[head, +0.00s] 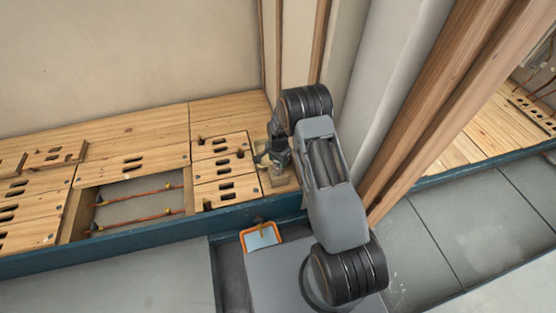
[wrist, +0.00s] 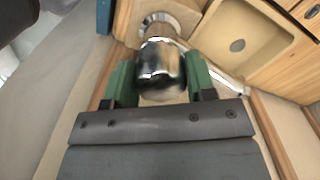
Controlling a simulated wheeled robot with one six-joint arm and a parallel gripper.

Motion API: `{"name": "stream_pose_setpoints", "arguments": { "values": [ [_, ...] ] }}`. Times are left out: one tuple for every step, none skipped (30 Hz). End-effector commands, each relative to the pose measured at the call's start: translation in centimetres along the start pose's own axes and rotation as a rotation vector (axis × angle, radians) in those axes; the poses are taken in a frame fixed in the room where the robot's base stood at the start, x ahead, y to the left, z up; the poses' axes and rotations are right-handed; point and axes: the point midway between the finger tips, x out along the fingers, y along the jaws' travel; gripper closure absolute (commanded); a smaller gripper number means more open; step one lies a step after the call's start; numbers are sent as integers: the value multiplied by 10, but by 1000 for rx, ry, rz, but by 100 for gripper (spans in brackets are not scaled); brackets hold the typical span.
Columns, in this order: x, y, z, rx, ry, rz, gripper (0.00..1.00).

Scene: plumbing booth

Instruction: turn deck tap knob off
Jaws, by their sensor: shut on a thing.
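In the wrist view a shiny chrome knob (wrist: 161,68) sits between the two green finger pads of my gripper (wrist: 160,82), one pad against each side. My gripper is shut on this knob. Behind the knob a round chrome collar (wrist: 163,24) meets the wooden surface. In the head view my gripper (head: 277,160) is at the right end of the wooden deck, at the foot of the wall. The knob is hidden there by my gripper and arm. Which way the knob is turned cannot be told.
A wooden deck (head: 130,120) with slotted panels runs left, with an open bay showing copper pipes (head: 140,195). A blue edge beam (head: 110,242) fronts it. An orange-rimmed tray (head: 262,237) lies below. Timber posts (head: 440,100) stand close right of my arm. Grey floor is clear in front.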

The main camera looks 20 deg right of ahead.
Motion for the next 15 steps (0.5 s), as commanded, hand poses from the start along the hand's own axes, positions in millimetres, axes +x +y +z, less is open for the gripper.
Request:
{"name": "stream_pose_setpoints", "arguments": {
  "values": [
    [0,0,0,4,-1,0,73],
    [0,0,0,4,-1,0,73],
    [0,0,1,4,-1,0,73],
    [0,0,1,4,-1,0,73],
    [0,0,1,4,-1,0,73],
    [0,0,1,4,-1,0,73],
    [0,0,1,4,-1,0,73],
    [0,0,1,4,-1,0,73],
    [0,0,1,4,-1,0,46],
    [0,0,1,3,-1,0,43],
    [0,0,1,3,-1,0,40],
    [0,0,1,3,-1,0,36],
    [0,0,1,2,-1,0,33],
    [0,0,1,2,-1,0,30],
    [0,0,1,2,0,0,26]
  ]
}}
